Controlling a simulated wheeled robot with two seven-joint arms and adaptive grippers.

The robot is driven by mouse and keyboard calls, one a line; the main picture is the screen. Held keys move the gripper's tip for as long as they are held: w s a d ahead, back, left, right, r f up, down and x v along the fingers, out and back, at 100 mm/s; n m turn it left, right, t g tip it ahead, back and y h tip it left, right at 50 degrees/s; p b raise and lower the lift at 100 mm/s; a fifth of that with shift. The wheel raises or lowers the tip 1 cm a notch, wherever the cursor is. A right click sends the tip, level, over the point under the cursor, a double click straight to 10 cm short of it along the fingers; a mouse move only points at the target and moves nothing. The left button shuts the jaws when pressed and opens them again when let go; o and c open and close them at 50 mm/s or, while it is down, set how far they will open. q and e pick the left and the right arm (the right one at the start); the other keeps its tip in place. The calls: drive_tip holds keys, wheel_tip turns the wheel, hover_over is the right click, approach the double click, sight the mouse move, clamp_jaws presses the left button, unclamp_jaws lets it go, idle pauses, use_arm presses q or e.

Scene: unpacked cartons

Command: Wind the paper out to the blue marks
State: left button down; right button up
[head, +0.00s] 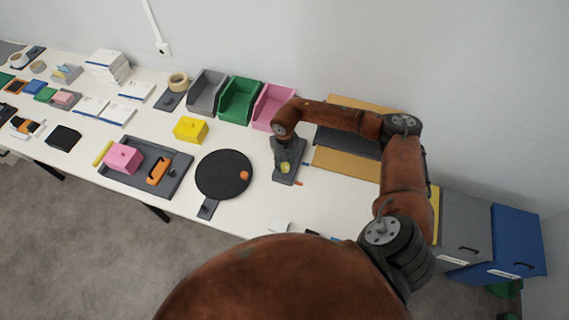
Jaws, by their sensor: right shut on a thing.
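A small grey device (293,174) stands on the white table, right of the round black disc, with a yellow part (285,169) on it. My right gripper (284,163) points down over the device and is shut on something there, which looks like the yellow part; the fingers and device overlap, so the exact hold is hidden. A tiny blue mark (305,163) and a small orange-red mark (299,184) lie beside the device on its right. The paper cannot be told apart from the white table. My left gripper is not in view.
The round black disc (220,172) has an orange knob. Left of it are a dark tray (178,180) with pink and orange things and a yellow box (190,129). Grey, green and pink bins (238,101) stand behind.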

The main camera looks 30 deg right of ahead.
sight(284, 165)
drive_tip(key=shift+w+r, duration=0.1)
drive_tip(key=o, duration=1.2)
drive_tip(key=shift+c, duration=0.2)
wheel_tip(284, 165, up, 12)
